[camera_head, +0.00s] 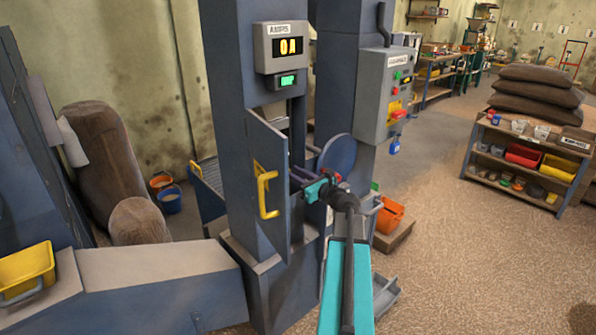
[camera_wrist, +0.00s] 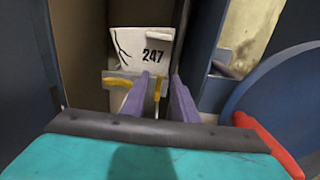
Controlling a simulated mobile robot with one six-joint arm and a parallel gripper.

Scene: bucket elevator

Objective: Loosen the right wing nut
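Inside the elevator's open housing, the wrist view shows a white bucket (camera_wrist: 140,46) marked 247 with a dark crack line. A pale metal strip (camera_wrist: 109,75) crosses below it. The left wing nut (camera_wrist: 118,82) is yellow and lies roughly sideways. The right wing nut (camera_wrist: 157,88) is yellow and stands roughly upright. My gripper (camera_wrist: 161,78) is open, its two purple fingers on either side of the right wing nut in this view. I cannot tell whether they touch it. In the head view my gripper (camera_head: 299,176) reaches into the housing; the wing nuts are hidden there.
The open door (camera_head: 265,180) with its yellow handle stands left of my gripper. A round blue cover (camera_head: 337,155) is close on the right. A control box (camera_head: 385,95) hangs on the right column. The display (camera_head: 290,46) reads 0 A. The housing walls leave little side room.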

